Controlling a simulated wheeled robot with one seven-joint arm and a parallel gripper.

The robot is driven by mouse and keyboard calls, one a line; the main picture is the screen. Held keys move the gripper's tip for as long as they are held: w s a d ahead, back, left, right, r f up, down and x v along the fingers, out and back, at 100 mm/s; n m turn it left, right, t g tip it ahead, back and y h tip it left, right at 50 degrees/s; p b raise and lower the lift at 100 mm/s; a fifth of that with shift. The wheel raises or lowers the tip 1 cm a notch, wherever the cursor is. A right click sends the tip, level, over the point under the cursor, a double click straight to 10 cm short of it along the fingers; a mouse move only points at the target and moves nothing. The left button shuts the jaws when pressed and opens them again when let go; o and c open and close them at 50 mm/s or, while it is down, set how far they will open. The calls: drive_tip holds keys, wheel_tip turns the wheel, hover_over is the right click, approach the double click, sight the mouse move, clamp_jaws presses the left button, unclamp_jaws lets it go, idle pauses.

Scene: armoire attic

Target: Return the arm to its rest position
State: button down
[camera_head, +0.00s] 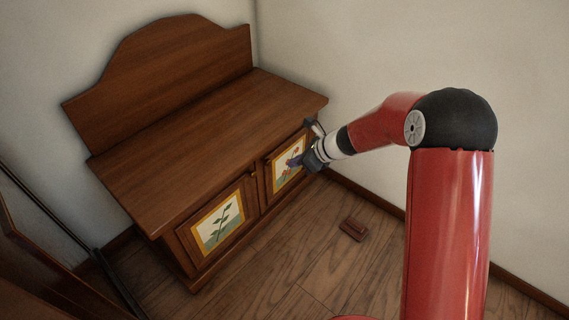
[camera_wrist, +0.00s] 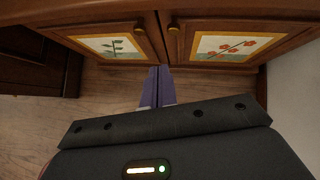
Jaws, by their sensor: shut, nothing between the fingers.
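My red arm reaches in from the right in the head view. My gripper (camera_head: 295,161) is in front of the right door of the wooden cabinet (camera_head: 205,135), close to its painted panel; whether it touches the door I cannot tell. In the wrist view my gripper (camera_wrist: 158,72) has its two purple fingers together, with nothing between them. The fingers point toward the gap between the left door (camera_wrist: 115,45) and the right door (camera_wrist: 225,45). Both doors look closed or nearly so.
A small reddish-brown block (camera_head: 353,229) lies on the wooden floor right of the cabinet. Pale walls (camera_head: 400,45) stand behind and to the right. Dark furniture (camera_head: 40,265) is at the lower left. The floor in front of the cabinet is otherwise clear.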

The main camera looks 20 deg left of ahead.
drive_tip(key=shift+s+v, duration=0.15)
drive_tip(key=shift+v, duration=0.95)
drive_tip(key=shift+s+v, duration=0.2)
drive_tip(key=shift+v, duration=0.9)
